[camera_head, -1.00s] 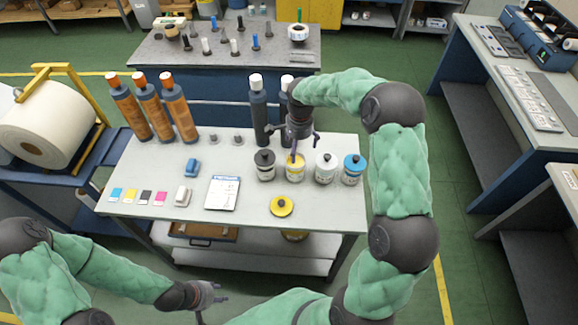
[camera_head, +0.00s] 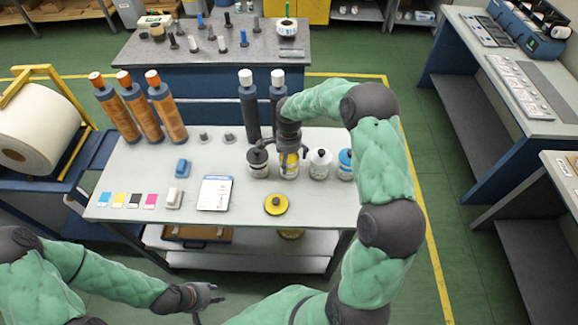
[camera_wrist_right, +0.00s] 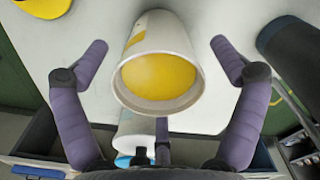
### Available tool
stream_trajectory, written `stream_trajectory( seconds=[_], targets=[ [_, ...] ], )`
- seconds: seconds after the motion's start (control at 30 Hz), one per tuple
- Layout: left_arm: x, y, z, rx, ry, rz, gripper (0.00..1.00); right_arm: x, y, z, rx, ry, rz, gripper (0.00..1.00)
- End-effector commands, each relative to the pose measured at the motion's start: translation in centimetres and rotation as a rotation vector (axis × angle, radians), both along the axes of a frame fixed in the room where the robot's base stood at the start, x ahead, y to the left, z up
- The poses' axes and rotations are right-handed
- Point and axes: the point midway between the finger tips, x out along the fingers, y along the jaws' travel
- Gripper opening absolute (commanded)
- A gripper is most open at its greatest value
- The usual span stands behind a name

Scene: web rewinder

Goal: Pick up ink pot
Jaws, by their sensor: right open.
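An open ink pot with a white body and yellow ink (camera_head: 289,170) stands in the row of pots on the table. In the right wrist view the pot (camera_wrist_right: 155,38) lies between my spread fingers, with gaps on both sides. My right gripper (camera_head: 287,153) is open just over and around the pot's top, and partly hides it. Its fingers also show in the wrist view (camera_wrist_right: 158,55). My left gripper (camera_head: 208,299) hangs empty in front of the table, with its fingers apart. A yellow lid with a dark knob (camera_head: 275,204) lies on the table in front of the pot.
A black-lidded pot (camera_head: 257,164) stands close at the left; a white-lidded pot (camera_head: 320,164) and a blue-lidded pot (camera_head: 346,164) stand at the right. Dark bottles (camera_head: 249,108) rise behind. A white card (camera_head: 215,193) lies front left.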

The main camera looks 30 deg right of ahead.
Motion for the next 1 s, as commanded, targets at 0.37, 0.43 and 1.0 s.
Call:
stream_trajectory(
  seconds=[0.37,0.43,1.0],
  targets=[
    [0.0,0.0,-0.3,0.000,0.000,0.000,0.40,-0.1,0.1,-2.6,0.000,0.000,0.000,0.95],
    [0.0,0.0,-0.3,0.000,0.000,0.000,0.40,-0.1,0.1,-2.6,0.000,0.000,0.000,0.89],
    [0.0,0.0,-0.3,0.000,0.000,0.000,0.40,-0.1,0.1,-2.4,0.000,-0.001,-0.001,0.20]
  ],
)
